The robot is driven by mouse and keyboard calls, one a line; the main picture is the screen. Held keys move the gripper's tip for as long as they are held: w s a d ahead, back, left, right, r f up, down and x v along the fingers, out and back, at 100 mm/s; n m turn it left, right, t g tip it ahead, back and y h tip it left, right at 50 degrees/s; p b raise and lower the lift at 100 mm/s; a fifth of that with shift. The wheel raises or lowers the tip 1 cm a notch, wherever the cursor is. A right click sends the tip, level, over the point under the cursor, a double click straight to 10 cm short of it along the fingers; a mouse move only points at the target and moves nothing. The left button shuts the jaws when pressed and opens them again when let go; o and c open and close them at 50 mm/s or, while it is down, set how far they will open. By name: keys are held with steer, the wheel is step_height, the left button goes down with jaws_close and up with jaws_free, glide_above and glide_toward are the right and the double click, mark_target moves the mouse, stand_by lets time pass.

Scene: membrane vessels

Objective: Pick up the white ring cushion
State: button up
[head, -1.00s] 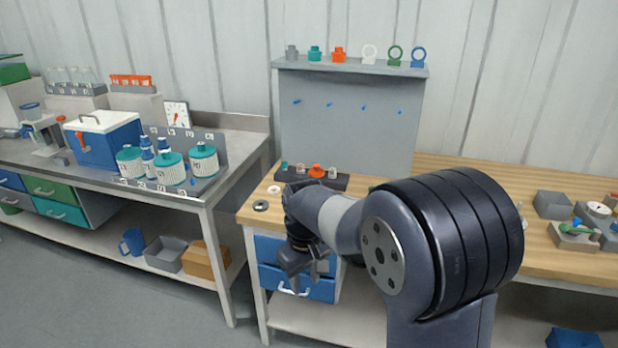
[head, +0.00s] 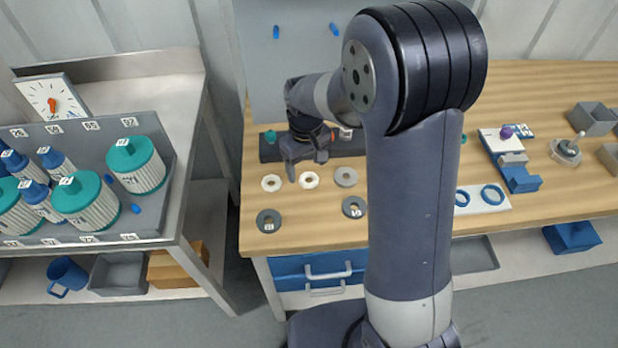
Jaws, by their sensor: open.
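Two white rings lie flat on the wooden bench in the head view: a left white ring (head: 271,183) and a right white ring (head: 309,180). I cannot tell which of them is the white ring cushion. My gripper (head: 306,166) is open and points down just behind and above the right white ring. One finger comes down between the two white rings in the picture. I see nothing between the fingers, and whether a fingertip touches the bench is unclear.
A grey ring (head: 346,177) lies to the right, with two dark rings (head: 268,220) (head: 354,207) in front. A dark rack (head: 268,148) stands behind. My arm hides the bench's middle.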

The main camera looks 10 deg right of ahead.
mark_target(309, 174)
steer(key=f, duration=0.4)
steer(key=shift+d, duration=0.3)
steer(key=shift+c, duration=0.3)
steer(key=c, duration=1)
